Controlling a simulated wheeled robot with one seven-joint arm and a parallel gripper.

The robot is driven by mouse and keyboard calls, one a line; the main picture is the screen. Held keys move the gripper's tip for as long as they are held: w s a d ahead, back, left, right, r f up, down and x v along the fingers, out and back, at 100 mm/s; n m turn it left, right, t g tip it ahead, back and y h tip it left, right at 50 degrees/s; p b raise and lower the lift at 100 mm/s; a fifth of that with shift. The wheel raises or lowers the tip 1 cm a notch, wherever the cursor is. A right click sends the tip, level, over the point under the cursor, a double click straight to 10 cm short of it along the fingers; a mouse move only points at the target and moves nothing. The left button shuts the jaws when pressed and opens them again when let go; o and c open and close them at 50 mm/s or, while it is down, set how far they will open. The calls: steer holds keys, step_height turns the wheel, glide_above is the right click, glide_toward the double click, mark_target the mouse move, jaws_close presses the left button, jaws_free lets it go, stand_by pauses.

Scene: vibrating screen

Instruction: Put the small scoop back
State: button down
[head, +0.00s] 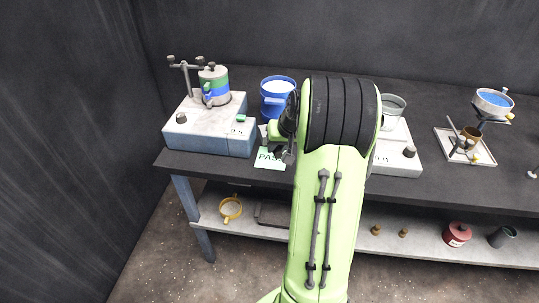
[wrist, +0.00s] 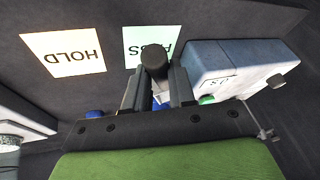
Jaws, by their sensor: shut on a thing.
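In the head view my gripper (head: 280,143) is over the table by the PASS card (head: 270,159), between the shaker and my arm, and is partly hidden by my wrist. A blue tub (head: 270,104) of white material stands just behind it. I cannot tell where the scoop's resting place is.
The blue-grey shaker (head: 208,138) with a sieve stack (head: 214,90) stands at left. A HOLD card (wrist: 64,53) lies beside the PASS card (wrist: 150,45). A shelf (head: 345,240) runs below.

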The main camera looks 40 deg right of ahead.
step_height(320, 180, down, 6)
steer(key=shift+f+b, duration=0.1)
steer(key=shift+b, duration=0.6)
steer(key=shift+f, duration=0.2)
steer(key=c, duration=0.9)
jaws_free()
steer(key=shift+c, duration=0.2)
